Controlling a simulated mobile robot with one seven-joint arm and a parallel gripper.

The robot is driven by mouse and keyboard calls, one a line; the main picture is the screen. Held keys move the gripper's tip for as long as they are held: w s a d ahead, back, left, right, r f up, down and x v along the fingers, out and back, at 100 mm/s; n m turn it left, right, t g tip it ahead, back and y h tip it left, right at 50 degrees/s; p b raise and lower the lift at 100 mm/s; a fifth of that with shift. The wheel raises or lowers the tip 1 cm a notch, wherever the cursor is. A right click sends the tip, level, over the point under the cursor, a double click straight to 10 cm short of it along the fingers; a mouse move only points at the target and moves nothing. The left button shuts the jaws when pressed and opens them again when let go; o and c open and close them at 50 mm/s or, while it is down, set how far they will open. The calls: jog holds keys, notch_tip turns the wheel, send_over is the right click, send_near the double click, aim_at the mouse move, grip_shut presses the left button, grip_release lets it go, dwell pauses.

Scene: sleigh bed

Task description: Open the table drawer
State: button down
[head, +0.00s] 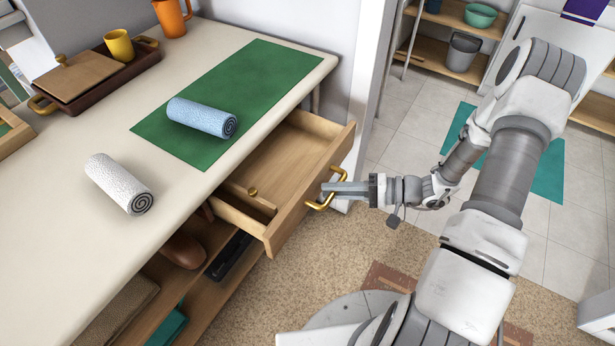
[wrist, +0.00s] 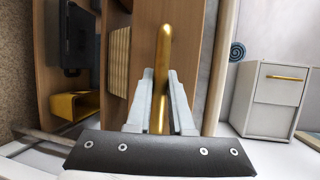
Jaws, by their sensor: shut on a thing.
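The table drawer (head: 312,190) is wooden and stands pulled out from under the cream table top (head: 215,65). A brass handle (head: 326,197) is on its front face. My gripper (head: 328,190) is at the drawer front, with its fingers around the handle. In the wrist view the brass handle (wrist: 165,60) runs between the two fingers of my gripper (wrist: 160,100), which are shut on it. The drawer's inside is partly visible, with a small wooden piece with a knob (head: 250,197) near its front left.
A blue rolled towel (head: 200,115) lies on a green mat (head: 270,75), and a white rolled towel (head: 118,182) lies to the left. Open shelves (head: 215,290) below hold shoes and boxes. Speckled floor (head: 290,285) is free in front of the drawer.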

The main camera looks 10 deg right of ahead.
jog(key=s+d, duration=0.1)
jog(key=d, duration=0.1)
jog(key=s+d, duration=0.2)
jog(key=shift+s+d, duration=0.25)
jog(key=shift+s, duration=0.05)
jog(key=c, duration=0.8)
grip_release()
jog(key=p+v, duration=0.2)
jog(key=v, duration=1.5)
jog(key=shift+d, duration=0.25)
jog(key=shift+r, duration=0.1)
